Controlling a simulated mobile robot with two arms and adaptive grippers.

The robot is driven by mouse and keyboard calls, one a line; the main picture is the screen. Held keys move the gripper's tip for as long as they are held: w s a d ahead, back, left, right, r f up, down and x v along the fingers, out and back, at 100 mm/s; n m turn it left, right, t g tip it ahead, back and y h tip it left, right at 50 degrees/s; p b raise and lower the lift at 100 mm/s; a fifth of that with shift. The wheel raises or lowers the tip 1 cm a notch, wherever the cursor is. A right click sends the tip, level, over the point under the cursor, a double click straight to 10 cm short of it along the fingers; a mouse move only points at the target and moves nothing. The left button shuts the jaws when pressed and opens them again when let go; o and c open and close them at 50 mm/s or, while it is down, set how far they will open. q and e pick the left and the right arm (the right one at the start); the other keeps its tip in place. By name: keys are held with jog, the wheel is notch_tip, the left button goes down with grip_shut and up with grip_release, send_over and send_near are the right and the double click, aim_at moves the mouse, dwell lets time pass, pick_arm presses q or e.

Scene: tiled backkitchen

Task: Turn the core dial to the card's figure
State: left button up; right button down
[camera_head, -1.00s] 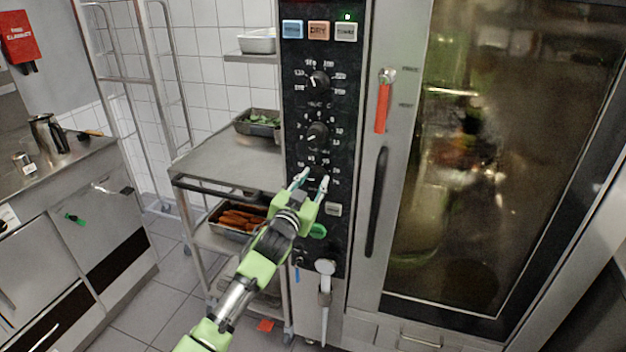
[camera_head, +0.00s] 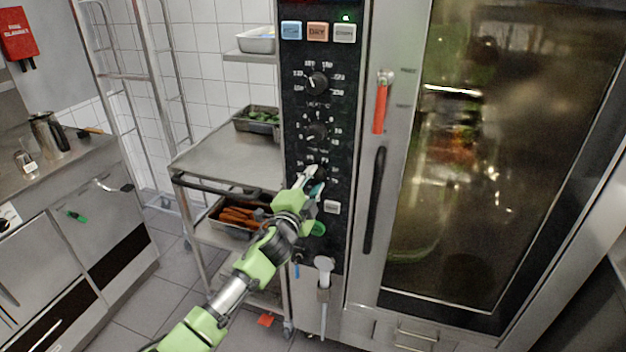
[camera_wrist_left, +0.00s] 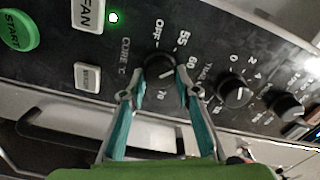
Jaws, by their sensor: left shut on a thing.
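The core dial (camera_wrist_left: 160,72) is a round black knob on the oven's black control panel (camera_head: 297,100). Its scale shows OFF, 55 and 60, with a further figure below that I cannot read surely. Its white mark points to the lower right in the wrist view, between the fingers. My left gripper (camera_wrist_left: 162,92) has one teal-padded finger on each side of the dial and is shut on it. In the head view the left gripper (camera_head: 314,180) covers most of the dial. I cannot make out a readable card. My right gripper is not in view.
Above are the time dial (camera_head: 316,132) and temperature dial (camera_head: 317,83). A green start button (camera_head: 318,229) and a small white button (camera_head: 331,207) sit just below. The oven door handle (camera_head: 375,200) is close on the right. A steel trolley (camera_head: 215,160) with trays stands left.

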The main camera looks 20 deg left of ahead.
pick_arm(q)
jog(key=shift+f+m, duration=0.1)
jog(key=shift+m, duration=1.8)
jog(key=o, duration=1.1)
jog(key=s, duration=1.2)
jog(key=shift+a, duration=0.2)
